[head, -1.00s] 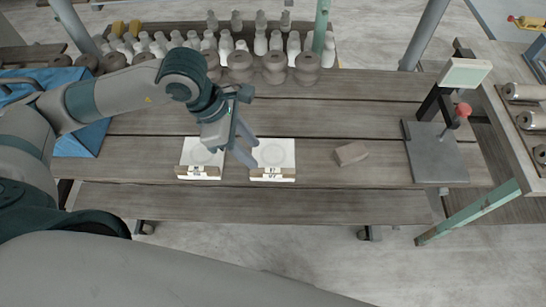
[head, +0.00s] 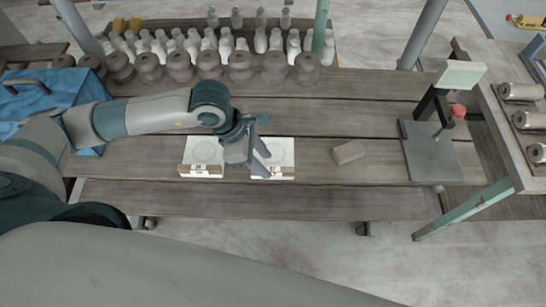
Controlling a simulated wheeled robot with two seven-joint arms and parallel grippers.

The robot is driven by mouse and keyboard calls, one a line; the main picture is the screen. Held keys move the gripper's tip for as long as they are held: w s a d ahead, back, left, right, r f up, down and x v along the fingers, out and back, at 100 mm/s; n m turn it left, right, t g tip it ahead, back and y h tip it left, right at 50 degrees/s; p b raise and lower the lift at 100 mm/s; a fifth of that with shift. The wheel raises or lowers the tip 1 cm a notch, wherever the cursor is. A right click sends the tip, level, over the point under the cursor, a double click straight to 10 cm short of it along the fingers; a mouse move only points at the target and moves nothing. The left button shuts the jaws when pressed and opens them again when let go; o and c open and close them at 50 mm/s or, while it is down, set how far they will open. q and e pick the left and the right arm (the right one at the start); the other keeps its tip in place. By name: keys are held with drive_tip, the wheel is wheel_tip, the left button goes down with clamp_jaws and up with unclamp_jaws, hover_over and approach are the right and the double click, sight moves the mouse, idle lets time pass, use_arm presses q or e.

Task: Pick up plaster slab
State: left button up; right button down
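Two white plaster slabs, each with a round mark on top and a labelled front edge, lie side by side on the wooden bench. One is the left slab (head: 204,153), the other the right slab (head: 282,155). My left gripper (head: 266,167) is over the left part of the right slab and hides that part. Its two fingers look apart, with nothing seen held between them. I cannot tell whether a finger touches the slab. My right gripper is out of view.
A tan clay block (head: 348,152) lies right of the slabs. A grey plate stand with a red knob (head: 458,111) is further right. Several bottle-like pieces and round grey pieces (head: 241,68) line the back. A blue bag (head: 60,95) is at left. Bench between slabs and stand is mostly clear.

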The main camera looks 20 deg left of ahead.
sight(271, 169)
use_arm(q)
drive_tip(key=shift+w+d+f+p, duration=0.15)
drive_tip(key=shift+d+f+p, duration=0.1)
drive_tip(key=shift+p, duration=0.1)
drive_tip(key=p+x, duration=0.1)
drive_tip(key=x, duration=0.2)
drive_tip(key=shift+f, duration=0.15)
drive_tip(key=shift+f+b, duration=0.3)
drive_tip(key=shift+b, duration=0.1)
idle(0.6)
drive_tip(key=shift+c, duration=0.2)
drive_tip(key=shift+w, duration=0.1)
clamp_jaws()
